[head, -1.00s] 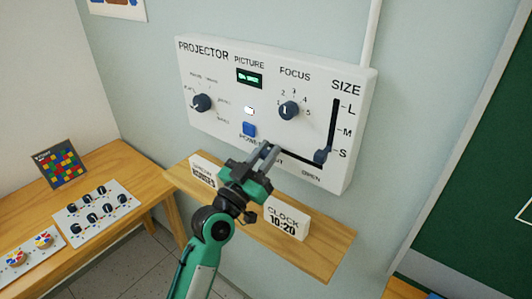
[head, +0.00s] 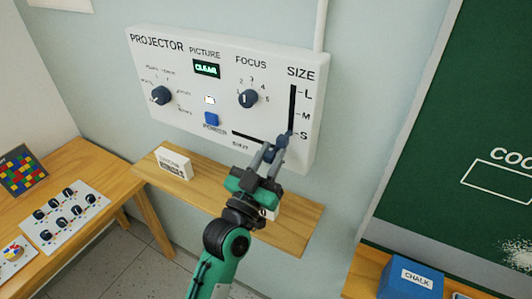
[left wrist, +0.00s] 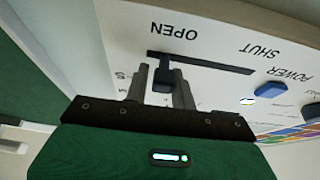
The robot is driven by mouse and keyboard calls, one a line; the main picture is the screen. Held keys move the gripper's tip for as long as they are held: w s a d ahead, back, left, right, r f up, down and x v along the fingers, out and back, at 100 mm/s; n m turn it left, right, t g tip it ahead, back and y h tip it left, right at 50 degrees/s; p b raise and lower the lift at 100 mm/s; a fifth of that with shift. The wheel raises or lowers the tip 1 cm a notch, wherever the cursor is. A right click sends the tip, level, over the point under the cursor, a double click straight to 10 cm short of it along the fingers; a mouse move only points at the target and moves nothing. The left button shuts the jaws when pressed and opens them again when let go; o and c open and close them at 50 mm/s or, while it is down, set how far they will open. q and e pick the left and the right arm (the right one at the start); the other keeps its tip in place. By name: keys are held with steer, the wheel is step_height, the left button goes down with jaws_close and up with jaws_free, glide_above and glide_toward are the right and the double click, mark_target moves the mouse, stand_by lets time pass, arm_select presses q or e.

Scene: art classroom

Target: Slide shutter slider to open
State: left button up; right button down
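The white projector panel (head: 180,112) hangs on the wall. Its shutter slot (head: 248,136) runs level along the lower edge, and the gripper covers its right end in the head view. In the left wrist view, upside down, the dark shutter slider (left wrist: 163,78) stands at the OPEN end of the slot (left wrist: 215,65). My left gripper (head: 267,153) reaches up to the panel. Its fingers stand close on both sides of the slider, also in the left wrist view (left wrist: 160,85). My right gripper is not in view.
The size knob (head: 282,140) sits at S, close beside my left fingers. A wooden shelf (head: 215,198) lies below the panel, with a white card (head: 174,163) on it. A blue chalk box (head: 410,280) stands at lower right.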

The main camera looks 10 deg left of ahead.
arm_select(q)
steer(key=shift+o, duration=1.3)
steer(key=shift+s+d, duration=0.1)
steer(key=shift+d, duration=0.1)
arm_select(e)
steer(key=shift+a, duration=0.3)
arm_select(q)
steer(key=shift+a, duration=0.1)
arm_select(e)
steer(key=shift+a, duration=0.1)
arm_select(q)
steer(key=shift+a+f, duration=0.1)
steer(key=b+v, duration=0.5)
steer(key=v, duration=0.8)
steer(key=shift+s, duration=0.4)
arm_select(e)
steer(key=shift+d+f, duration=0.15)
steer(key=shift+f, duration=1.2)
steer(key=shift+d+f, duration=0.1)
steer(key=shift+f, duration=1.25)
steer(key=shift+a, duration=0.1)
